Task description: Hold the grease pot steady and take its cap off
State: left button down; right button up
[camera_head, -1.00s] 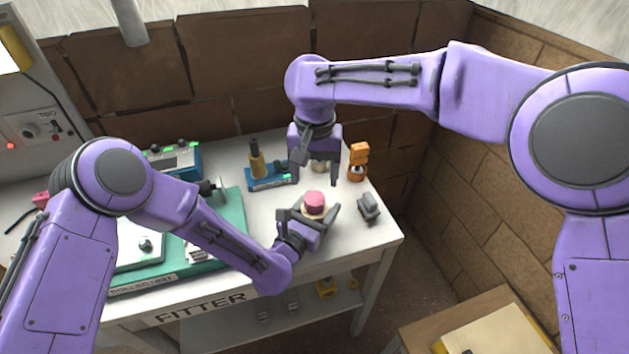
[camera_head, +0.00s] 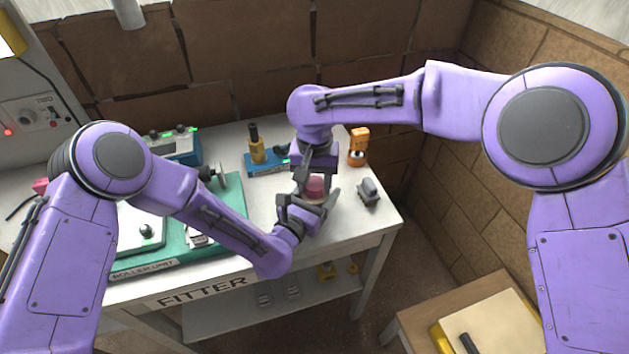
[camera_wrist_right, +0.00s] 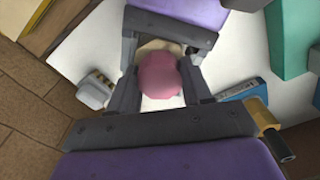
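The grease pot (camera_wrist_right: 158,46) is a pale beige body with a round pink cap (camera_wrist_right: 160,78). It stands on the white bench near its front right part, and the cap also shows in the head view (camera_head: 315,187). My left gripper (camera_head: 309,201) is low at the pot, with its fingers spread on either side of the body. My right gripper (camera_wrist_right: 162,88) points down from above, with its fingers on both sides of the cap. They look open, with little room beside the cap. Much of the pot's body is hidden by the grippers and cap.
A grey block (camera_head: 368,191) lies right of the pot. An orange device (camera_head: 358,147) stands behind it. A blue base (camera_head: 268,168) with a brass-coloured post is at the back left. The green roller unit (camera_head: 237,215) lies left, under my left arm. The bench's front edge is close.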

jog(key=n, duration=0.3)
jog(key=o, duration=1.2)
jog(key=shift+c, duration=0.2)
jog(key=shift+a, duration=0.1)
